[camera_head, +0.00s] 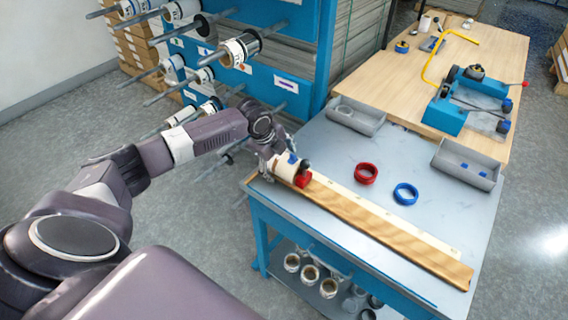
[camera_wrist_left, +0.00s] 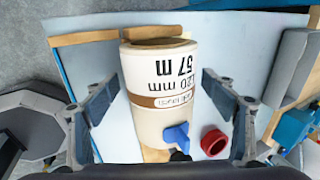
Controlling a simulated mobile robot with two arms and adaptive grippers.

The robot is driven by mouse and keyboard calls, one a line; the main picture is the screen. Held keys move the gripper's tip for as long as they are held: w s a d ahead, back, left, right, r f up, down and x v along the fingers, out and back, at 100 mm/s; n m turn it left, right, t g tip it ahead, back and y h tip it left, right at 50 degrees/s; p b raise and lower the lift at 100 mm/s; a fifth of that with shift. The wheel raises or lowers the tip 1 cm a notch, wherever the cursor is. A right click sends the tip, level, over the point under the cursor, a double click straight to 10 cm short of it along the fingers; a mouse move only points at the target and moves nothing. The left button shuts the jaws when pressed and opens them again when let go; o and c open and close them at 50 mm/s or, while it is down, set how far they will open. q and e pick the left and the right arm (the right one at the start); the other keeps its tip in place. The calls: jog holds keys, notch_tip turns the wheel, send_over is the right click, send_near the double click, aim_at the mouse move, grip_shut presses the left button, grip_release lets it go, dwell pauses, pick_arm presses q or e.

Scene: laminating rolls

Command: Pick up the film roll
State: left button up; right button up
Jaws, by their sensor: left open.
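The film roll (camera_wrist_left: 158,80) is a cream cylinder with a brown band and black print reading "57 m". In the left wrist view it lies between the two spread fingers of my left gripper (camera_wrist_left: 165,112), with a visible gap on each side. In the head view the film roll (camera_head: 287,166) is at the left end of the grey-topped table, partly hidden by my left gripper (camera_head: 277,168). A blue piece (camera_wrist_left: 177,136) is at the roll's near end. My right gripper does not show.
A wooden strip (camera_head: 400,240) runs along the table's front edge. A red ring (camera_head: 366,173), a blue ring (camera_head: 405,194) and two grey trays (camera_head: 357,115) (camera_head: 466,165) are on the tabletop (camera_head: 350,150). A blue rack (camera_head: 265,85) with several rolls on rods stands behind my left arm.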

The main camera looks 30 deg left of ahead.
pick_arm(q)
jog(key=c, duration=1.5)
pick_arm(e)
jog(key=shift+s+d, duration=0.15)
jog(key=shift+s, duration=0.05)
pick_arm(q)
jog(key=shift+r, duration=0.15)
